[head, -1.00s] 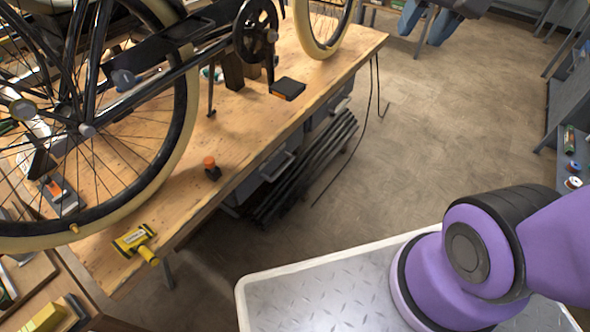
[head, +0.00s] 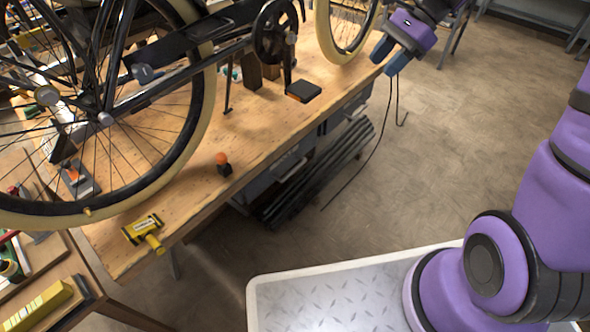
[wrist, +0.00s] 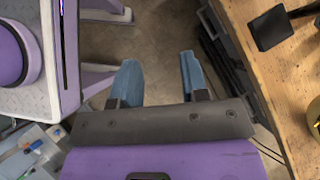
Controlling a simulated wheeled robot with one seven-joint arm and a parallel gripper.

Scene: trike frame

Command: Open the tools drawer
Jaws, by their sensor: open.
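A grey drawer unit (head: 285,172) hangs under the wooden workbench (head: 200,199), with a handle on its front. It is partly hidden by the bench top and in shadow; its front looks closed, and I cannot read a label. The workbench edge (wrist: 253,75) runs along the right there.
A bicycle frame with wheels (head: 190,110) stands on the bench. A yellow tool (head: 144,231), an orange-topped item (head: 223,163) and a black block (head: 303,91) lie near the edge. Dark bars (head: 320,172) lie low beside the drawers. Floor (head: 455,125) to the right is open.

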